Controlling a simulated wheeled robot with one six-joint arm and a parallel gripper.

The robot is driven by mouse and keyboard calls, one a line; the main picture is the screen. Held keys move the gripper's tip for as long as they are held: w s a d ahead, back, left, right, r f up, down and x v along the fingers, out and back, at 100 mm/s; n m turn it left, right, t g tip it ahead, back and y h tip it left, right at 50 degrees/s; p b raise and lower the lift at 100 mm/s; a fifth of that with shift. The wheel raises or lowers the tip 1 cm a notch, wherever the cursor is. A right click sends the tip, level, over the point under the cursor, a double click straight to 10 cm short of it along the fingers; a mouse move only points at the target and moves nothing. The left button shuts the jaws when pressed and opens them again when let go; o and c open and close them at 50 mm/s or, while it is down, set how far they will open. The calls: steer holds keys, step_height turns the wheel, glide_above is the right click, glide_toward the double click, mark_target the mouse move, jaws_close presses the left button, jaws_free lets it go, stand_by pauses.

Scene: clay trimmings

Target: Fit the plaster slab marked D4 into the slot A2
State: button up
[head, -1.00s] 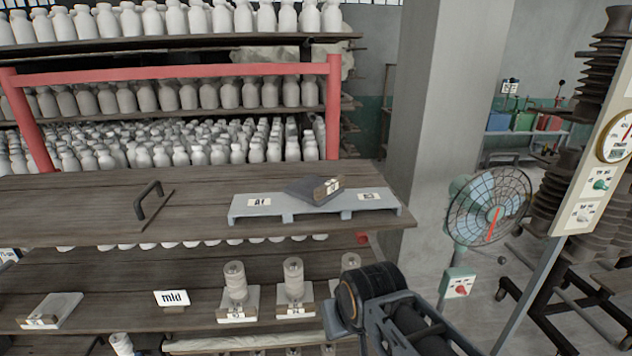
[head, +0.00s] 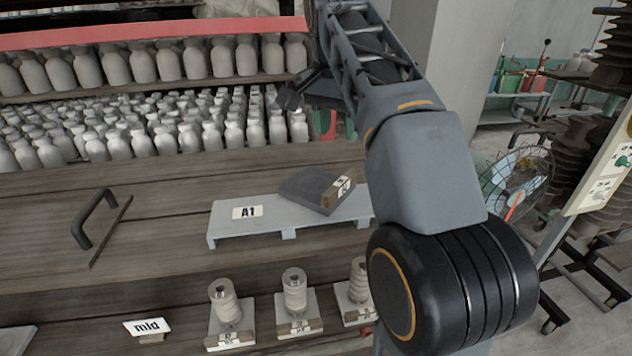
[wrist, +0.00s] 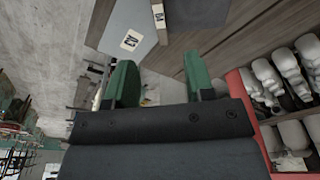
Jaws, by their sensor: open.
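A pale grey rack (head: 225,233) stands on the upper wooden shelf, with an A1 label at its left. Its A2 label (wrist: 131,40) shows in the wrist view; my arm hides that end in the head view. A dark grey slab (head: 308,186) with a wooden, labelled end lies skewed on the rack between the labels. It also shows in the wrist view (wrist: 200,10). I cannot read its mark surely, nor find D4 elsewhere. My gripper (wrist: 158,70) is open, its green fingers apart with nothing between them, off the rack's A2 end.
A black handle (head: 97,218) stands up from the shelf at left. Several white spools (head: 294,292) on labelled plates stand on the lower shelf beside a "mld" card (head: 147,327). Rows of bottles (head: 160,140) stand behind. A fan (head: 515,185) is at right.

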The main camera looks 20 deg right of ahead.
steer(key=b, duration=0.2)
glide_above(341, 181)
steer(key=f, duration=0.7)
steer(key=shift+s+a+f, duration=0.1)
steer(key=shift+a+f, duration=0.2)
steer(key=shift+d+f+p, duration=0.15)
steer(key=shift+f+p, duration=0.05)
steer(key=shift+f, duration=1.15)
steer(key=shift+d+f+p, duration=0.15)
steer(key=shift+f, duration=1.2)
jaws_close()
